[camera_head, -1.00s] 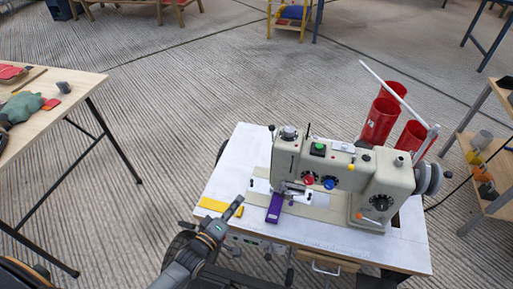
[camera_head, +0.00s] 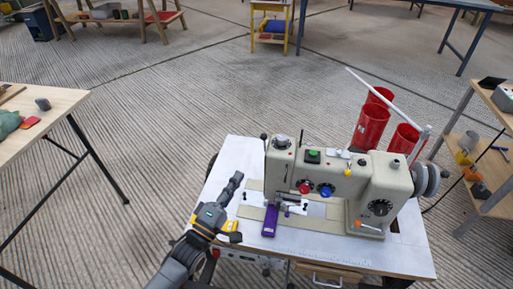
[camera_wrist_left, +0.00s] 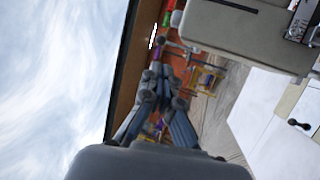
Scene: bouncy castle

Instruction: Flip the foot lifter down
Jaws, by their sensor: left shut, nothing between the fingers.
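The beige sewing machine (camera_head: 385,185) stands on a white table (camera_head: 330,245). Its needle and presser foot area (camera_head: 290,200) is under the left end of the head, beside a purple strip (camera_head: 270,220). I cannot make out the foot lifter for certain. My left gripper (camera_head: 237,178) is shut and empty, pointing up and slightly right, just left of the machine head and apart from it. In the left wrist view my fingers (camera_wrist_left: 157,85) are together, with the machine's body (camera_wrist_left: 240,35) at the upper right. My right gripper is out of view.
Red thread cones (camera_head: 370,125) and a thread stand rise behind the machine. A handwheel (camera_head: 428,178) is at its right. A wooden table (camera_head: 45,110) stands at the left and a shelf (camera_head: 495,180) at the right. The floor between is clear.

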